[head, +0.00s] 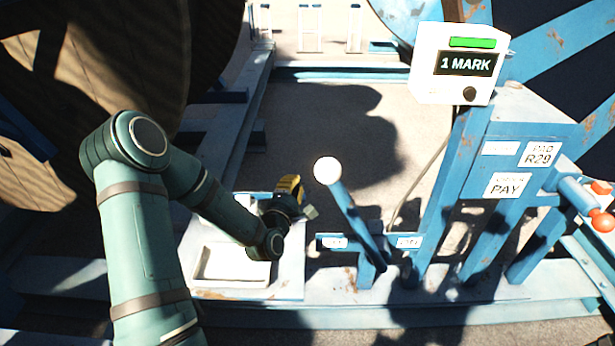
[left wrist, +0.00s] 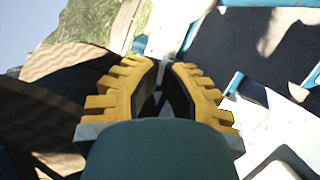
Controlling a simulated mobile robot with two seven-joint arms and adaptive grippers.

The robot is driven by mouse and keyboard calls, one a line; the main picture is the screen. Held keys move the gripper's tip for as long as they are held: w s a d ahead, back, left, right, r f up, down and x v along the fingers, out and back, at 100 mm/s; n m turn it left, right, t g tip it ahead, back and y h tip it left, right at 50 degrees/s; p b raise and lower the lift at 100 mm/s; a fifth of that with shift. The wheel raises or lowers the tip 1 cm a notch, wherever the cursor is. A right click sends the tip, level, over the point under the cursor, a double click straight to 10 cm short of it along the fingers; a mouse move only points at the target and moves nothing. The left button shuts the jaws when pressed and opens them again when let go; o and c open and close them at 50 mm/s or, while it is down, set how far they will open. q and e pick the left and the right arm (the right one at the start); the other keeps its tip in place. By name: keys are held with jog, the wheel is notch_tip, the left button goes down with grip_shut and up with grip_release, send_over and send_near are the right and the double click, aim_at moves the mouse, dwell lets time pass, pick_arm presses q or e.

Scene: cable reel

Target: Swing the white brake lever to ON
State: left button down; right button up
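The brake lever (head: 345,208) has a blue shaft and a round white knob (head: 327,170). It leans up and to the left from its base on the blue frame. A small white label (head: 334,242) sits left of the shaft and another (head: 408,242) right of it; I cannot read either surely. My left gripper (head: 291,187), with yellow-and-black fingers, is left of the knob and apart from it. In the left wrist view its fingertips (left wrist: 161,63) come together with nothing seen between them. The lever is not clearly seen there. My right gripper is not in view.
A white tray (head: 233,264) lies below my left arm. A white box (head: 456,63) reading "1 MARK" with a green light stands upper right, above blue posts with labels. Large reel flanges rise at left and upper right. Orange-red knobs (head: 601,221) stick out at far right.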

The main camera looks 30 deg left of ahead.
pick_arm(q)
jog(key=shift+w+d+r, duration=0.15)
jog(key=shift+w+d, duration=0.15)
jog(key=shift+w, duration=0.35)
jog(key=shift+w+d+r, duration=0.1)
jog(key=shift+w+d, duration=0.25)
jog(key=shift+w, duration=0.25)
jog(key=shift+w+d+r, duration=0.15)
jog(key=shift+w+d, duration=0.15)
jog(key=shift+w, duration=0.35)
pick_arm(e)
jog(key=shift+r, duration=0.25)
pick_arm(q)
jog(key=shift+d+r, duration=0.1)
